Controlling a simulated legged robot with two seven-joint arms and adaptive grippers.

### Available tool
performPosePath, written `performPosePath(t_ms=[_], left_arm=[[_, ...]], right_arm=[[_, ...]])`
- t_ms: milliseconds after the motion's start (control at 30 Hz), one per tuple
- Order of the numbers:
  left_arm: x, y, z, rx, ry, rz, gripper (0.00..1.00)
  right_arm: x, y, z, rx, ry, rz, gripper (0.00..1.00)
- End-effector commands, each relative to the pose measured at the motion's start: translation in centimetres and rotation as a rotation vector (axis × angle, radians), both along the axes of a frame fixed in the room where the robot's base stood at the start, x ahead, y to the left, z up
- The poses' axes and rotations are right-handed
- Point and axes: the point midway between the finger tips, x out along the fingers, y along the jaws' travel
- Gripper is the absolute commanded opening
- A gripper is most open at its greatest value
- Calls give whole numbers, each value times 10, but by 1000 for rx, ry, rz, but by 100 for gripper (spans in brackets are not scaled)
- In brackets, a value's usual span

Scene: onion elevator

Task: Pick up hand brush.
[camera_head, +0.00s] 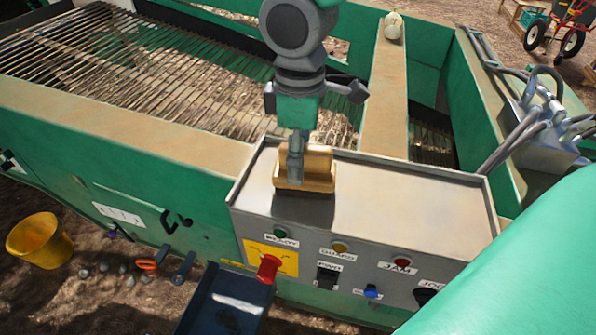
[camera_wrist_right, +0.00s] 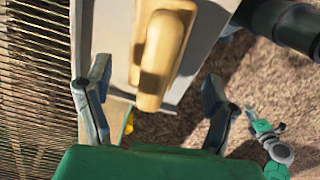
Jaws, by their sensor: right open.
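The hand brush (camera_head: 318,175), a tan wooden block with a raised handle, lies at the left end of the grey control box's top. My right gripper (camera_head: 297,140) hangs over it from above, with a dark finger in front of part of the brush. In the right wrist view, the brush (camera_wrist_right: 168,45) is upper middle, its rounded handle pointing down between the two spread fingers. The right gripper (camera_wrist_right: 155,78) is open and empty; contact with the brush cannot be told.
The grey control box (camera_head: 410,195) has buttons and a red knob (camera_head: 268,267) on its front. A slatted screen (camera_head: 130,60) lies behind left, and a tan beam (camera_head: 388,95) runs behind the box. A yellow bucket (camera_head: 40,240) stands on the ground. The box top's right side is clear.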

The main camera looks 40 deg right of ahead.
Motion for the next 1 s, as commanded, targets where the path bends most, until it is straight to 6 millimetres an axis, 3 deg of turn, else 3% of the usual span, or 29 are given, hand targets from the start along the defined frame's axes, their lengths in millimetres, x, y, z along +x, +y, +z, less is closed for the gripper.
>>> performPosePath(t_ms=[200,500,533,700,1000], left_arm=[[0,0,0,-1,0,-1,32],[0,-1,0,-1,0,-1,32],[0,-1,0,-1,0,-1,32],[0,0,0,0,0,-1,32],[0,0,0,0,0,-1,32]], right_arm=[[-1,-4,-34,1,6,-2,76],[-2,3,-39,-4,0,-2,76],[-2,3,-39,-4,1,-2,72],[-1,2,-39,-3,1,-2,15],[-1,-2,-38,1,0,-1,15]])
